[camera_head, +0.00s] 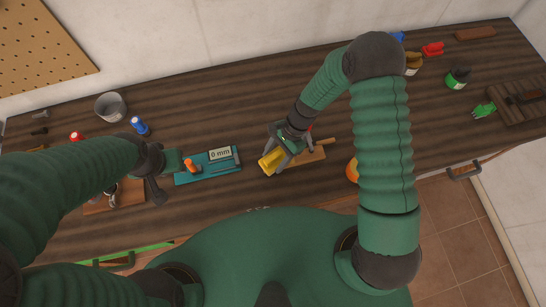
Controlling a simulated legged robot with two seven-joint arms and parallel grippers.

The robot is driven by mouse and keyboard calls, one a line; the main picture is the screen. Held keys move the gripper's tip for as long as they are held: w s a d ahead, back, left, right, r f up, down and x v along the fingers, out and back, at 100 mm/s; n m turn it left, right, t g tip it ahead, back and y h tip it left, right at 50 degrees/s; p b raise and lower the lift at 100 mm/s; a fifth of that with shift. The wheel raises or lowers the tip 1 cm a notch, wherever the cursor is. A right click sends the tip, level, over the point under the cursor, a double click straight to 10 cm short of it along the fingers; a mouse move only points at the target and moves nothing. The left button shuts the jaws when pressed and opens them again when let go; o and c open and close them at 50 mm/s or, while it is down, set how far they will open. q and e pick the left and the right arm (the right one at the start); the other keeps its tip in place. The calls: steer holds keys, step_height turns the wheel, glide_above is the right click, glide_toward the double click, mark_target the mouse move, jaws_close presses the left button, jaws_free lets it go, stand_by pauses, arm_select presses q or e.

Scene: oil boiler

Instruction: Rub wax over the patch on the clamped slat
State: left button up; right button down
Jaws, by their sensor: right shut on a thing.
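My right gripper (280,147) is shut on a yellow, roughly cylindrical piece (271,162), which may be the wax. It holds the piece low over the workbench, at the left end of a light wooden piece (311,156), probably the slat. Whether the two touch cannot be told. The gripper hides part of the wood, and I cannot make out the patch or a clamp. My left gripper (157,188) is low over the bench at the left, beside a teal tool; its finger opening is unclear.
The teal tool (208,173) with a "0 mm" display lies between my grippers. A metal cup (110,106) and a blue-capped item (139,126) stand at the back left. A green item (485,110) and a wooden board (520,112) lie at the right. The back middle of the bench (230,105) is clear.

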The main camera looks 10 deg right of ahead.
steer(key=shift+s+a, duration=0.1)
steer(key=shift+a, duration=0.8)
steer(key=shift+d, duration=0.4)
steer(key=shift+d+f, duration=0.1)
steer(key=shift+d, duration=0.55)
steer(key=shift+a, duration=1.05)
steer(key=shift+d, duration=0.45)
steer(key=shift+p, duration=0.3)
